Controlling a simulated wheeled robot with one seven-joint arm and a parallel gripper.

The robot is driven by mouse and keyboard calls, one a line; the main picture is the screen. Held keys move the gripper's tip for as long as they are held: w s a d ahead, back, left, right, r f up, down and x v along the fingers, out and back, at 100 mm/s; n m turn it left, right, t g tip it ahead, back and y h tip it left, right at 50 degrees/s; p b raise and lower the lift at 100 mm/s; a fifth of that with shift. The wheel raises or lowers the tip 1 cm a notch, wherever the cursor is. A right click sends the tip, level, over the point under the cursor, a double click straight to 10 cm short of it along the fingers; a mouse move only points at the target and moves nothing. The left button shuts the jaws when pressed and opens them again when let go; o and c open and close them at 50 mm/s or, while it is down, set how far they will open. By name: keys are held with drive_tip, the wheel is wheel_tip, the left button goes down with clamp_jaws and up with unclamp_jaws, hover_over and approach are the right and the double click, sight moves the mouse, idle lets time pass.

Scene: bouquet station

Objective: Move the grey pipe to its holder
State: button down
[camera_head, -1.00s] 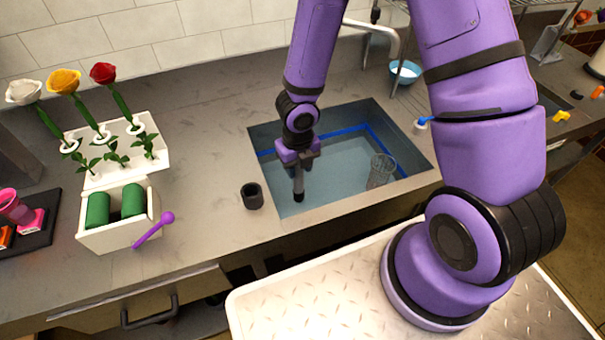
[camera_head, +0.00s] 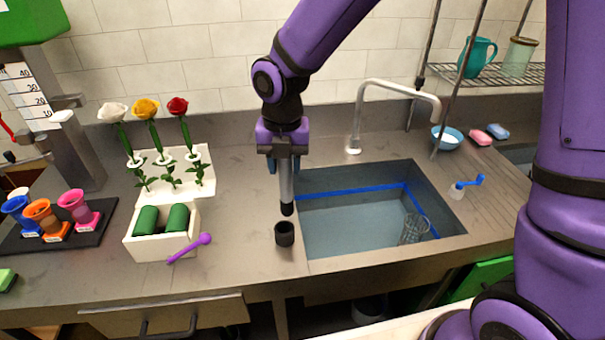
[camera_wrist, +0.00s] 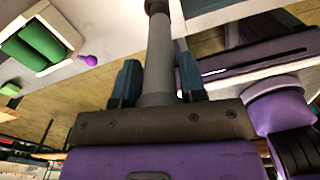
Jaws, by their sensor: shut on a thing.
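The grey pipe (camera_head: 286,186) hangs upright from my gripper (camera_head: 286,164), with its dark end (camera_head: 287,208) pointing down. My gripper is shut on the pipe's upper part. In the wrist view the pipe (camera_wrist: 160,55) runs between the two dark blue fingers (camera_wrist: 157,80). A short black cup-shaped holder (camera_head: 285,236) stands on the counter at the left front of the sink. In the head view the pipe's lower end appears just above the holder's opening, apart from it. The exact gap and alignment in depth cannot be told.
The sink (camera_head: 350,232) with a glass (camera_head: 413,229) in it lies to the right. To the left are a white box with green rolls (camera_head: 152,247), a purple spoon (camera_head: 190,248) and a white stand (camera_head: 205,155) with three roses. A faucet (camera_head: 362,110) stands behind the sink.

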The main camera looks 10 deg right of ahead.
drive_tip(key=a+r, duration=0.1)
hover_over(282, 203)
drive_tip(key=shift+f, duration=4.55)
drive_tip(key=c, duration=0.6)
unclamp_jaws()
wheel_tip(282, 203, up, 11)
drive_tip(key=shift+f, duration=0.1)
